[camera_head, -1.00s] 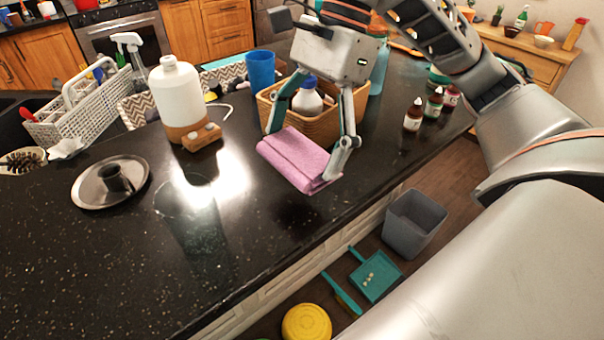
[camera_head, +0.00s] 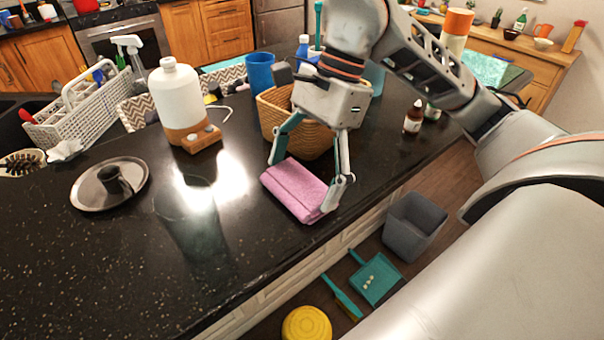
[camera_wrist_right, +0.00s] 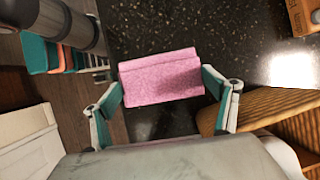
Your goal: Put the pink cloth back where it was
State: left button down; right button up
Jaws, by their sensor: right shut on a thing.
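The pink cloth (camera_head: 294,189) is folded into a flat rectangle at the front edge of the black counter, in front of the wicker basket. My right gripper (camera_head: 301,184) reaches down over it with one finger at each end, shut on it. In the right wrist view the pink cloth (camera_wrist_right: 160,77) spans between the two fingers of the right gripper (camera_wrist_right: 165,90). Whether the cloth touches the counter or is slightly above it I cannot tell. My left gripper is not in view.
The wicker basket (camera_head: 277,108) stands right behind the gripper. A white jug-shaped dispenser (camera_head: 176,95) and a metal dish (camera_head: 88,190) stand to the left. Brown bottles (camera_head: 413,118) stand at right. The counter's left front is clear. A grey bin (camera_head: 413,226) is on the floor.

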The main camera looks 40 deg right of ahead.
jog(key=o, duration=1)
jog(key=shift+f, duration=0.1)
jog(key=shift+r, duration=0.25)
jog(key=v, duration=1.1)
jog(key=shift+d+r+p, duration=0.15)
jog(key=shift+r+p, duration=0.2)
jog(key=shift+r, duration=0.05)
